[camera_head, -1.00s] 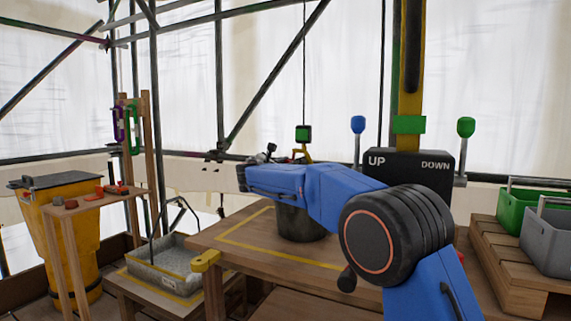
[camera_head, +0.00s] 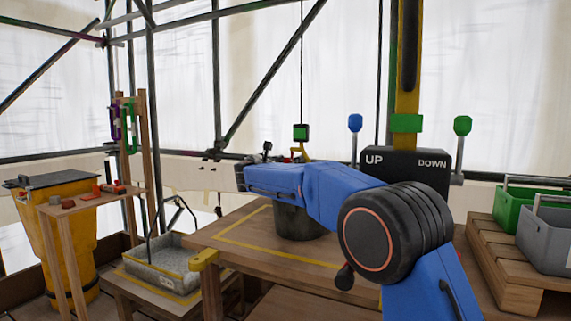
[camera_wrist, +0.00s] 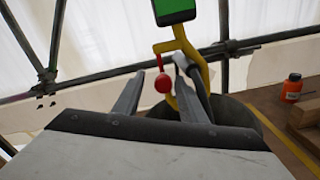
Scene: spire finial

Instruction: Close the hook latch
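A yellow hook (camera_wrist: 203,72) hangs below a green-faced block (camera_wrist: 174,10) in the wrist view. Its red latch (camera_wrist: 163,84), a thin arm with a round knob, hangs at the hook's left side. A gap to the hook's right side shows, though the lower hook is partly hidden by a finger. My gripper (camera_wrist: 160,68) is open, one finger left of the red knob and the other overlapping the hook. I cannot tell whether either finger touches. In the head view the hook (camera_head: 304,149) and block (camera_head: 301,132) hang above a dark bucket (camera_head: 294,222), beside my gripper.
The bucket stands on a wooden table (camera_head: 226,232) with yellow lines. Behind my arm is a black UP/DOWN lever box (camera_head: 408,168). A small orange bottle (camera_wrist: 292,87) stands right of the bucket. Crates (camera_head: 546,240) sit at the right, a grey tray (camera_head: 165,266) at the left.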

